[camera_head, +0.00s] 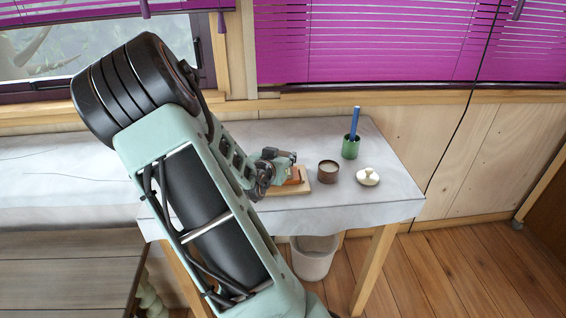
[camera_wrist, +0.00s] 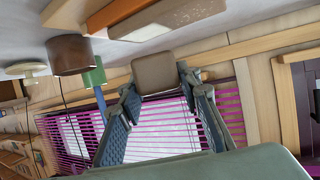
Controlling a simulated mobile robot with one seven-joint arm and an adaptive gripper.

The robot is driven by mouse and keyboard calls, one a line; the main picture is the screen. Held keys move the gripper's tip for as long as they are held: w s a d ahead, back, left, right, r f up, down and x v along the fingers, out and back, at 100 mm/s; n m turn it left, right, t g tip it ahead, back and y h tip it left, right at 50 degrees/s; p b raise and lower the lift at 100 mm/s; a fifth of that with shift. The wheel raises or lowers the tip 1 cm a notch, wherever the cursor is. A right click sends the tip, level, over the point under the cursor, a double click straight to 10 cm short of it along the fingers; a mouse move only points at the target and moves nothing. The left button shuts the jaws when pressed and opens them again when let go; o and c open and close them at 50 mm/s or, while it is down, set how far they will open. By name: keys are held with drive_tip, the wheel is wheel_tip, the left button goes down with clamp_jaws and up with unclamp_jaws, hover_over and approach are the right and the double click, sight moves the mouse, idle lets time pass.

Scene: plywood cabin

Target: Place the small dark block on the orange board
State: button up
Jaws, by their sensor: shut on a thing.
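The small dark block (camera_wrist: 154,72) is grey-brown and sits between the fingertips of my gripper (camera_wrist: 157,92) in the wrist view. My gripper is shut on it. In the head view my gripper (camera_head: 276,170) is over the table beside the orange board (camera_head: 294,175), and I cannot make out the block there. The orange board also shows at the top of the wrist view (camera_wrist: 112,14), near the block with a visible gap in the picture. It lies on a pale wooden board (camera_head: 301,188), partly hidden by my gripper.
A brown cup (camera_head: 328,171), a green holder (camera_head: 350,148) with a blue stick (camera_head: 355,120), and a cream lidded pot (camera_head: 367,177) stand right of the boards. The table's (camera_head: 394,206) front right is clear. A white bin (camera_head: 313,259) stands below.

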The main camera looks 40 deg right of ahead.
drive_tip(key=shift+f, duration=1.05)
drive_tip(key=shift+f, duration=0.2)
drive_tip(key=o, duration=1.2)
drive_tip(key=shift+o, duration=0.2)
drive_tip(key=shift+s+a+r, duration=0.1)
drive_tip(key=shift+a+r, duration=0.05)
drive_tip(key=shift+r, duration=0.2)
drive_tip(key=p+v, duration=0.1)
drive_tip(key=v, duration=1)
drive_tip(key=shift+s+a, duration=0.25)
drive_tip(key=shift+r, duration=0.1)
